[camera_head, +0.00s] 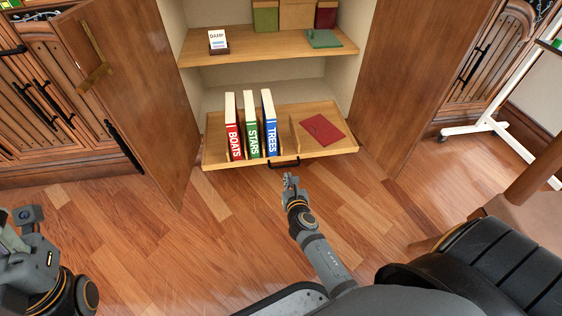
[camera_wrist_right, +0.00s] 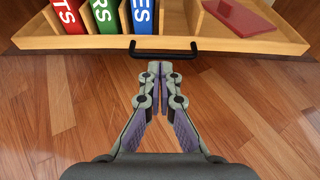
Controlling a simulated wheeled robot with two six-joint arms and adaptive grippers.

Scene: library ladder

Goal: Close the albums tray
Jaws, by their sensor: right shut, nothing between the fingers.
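The albums tray (camera_head: 221,162) is a shallow wooden tray pulled out at the bottom of the open cabinet. It holds three upright albums, the red BOATS (camera_head: 233,126), the green STARS (camera_head: 250,124) and the blue TREES (camera_head: 269,123). A red flat item (camera_head: 322,129) lies at its right. A black bar handle (camera_head: 284,164) is on its front; it also shows in the right wrist view (camera_wrist_right: 163,54). My right gripper (camera_head: 290,177) is shut and empty, just in front of the handle, its tips (camera_wrist_right: 160,64) close below it; contact is unclear. My left arm shows at lower left, its fingertips not visible.
The cabinet doors stand open at the left (camera_head: 135,90) and right (camera_head: 415,75). A shelf (camera_head: 270,47) above the tray holds a DAMP card (camera_head: 218,40) and a green item (camera_head: 323,38). A dark chair (camera_head: 490,260) is at lower right. The wooden floor before the tray is clear.

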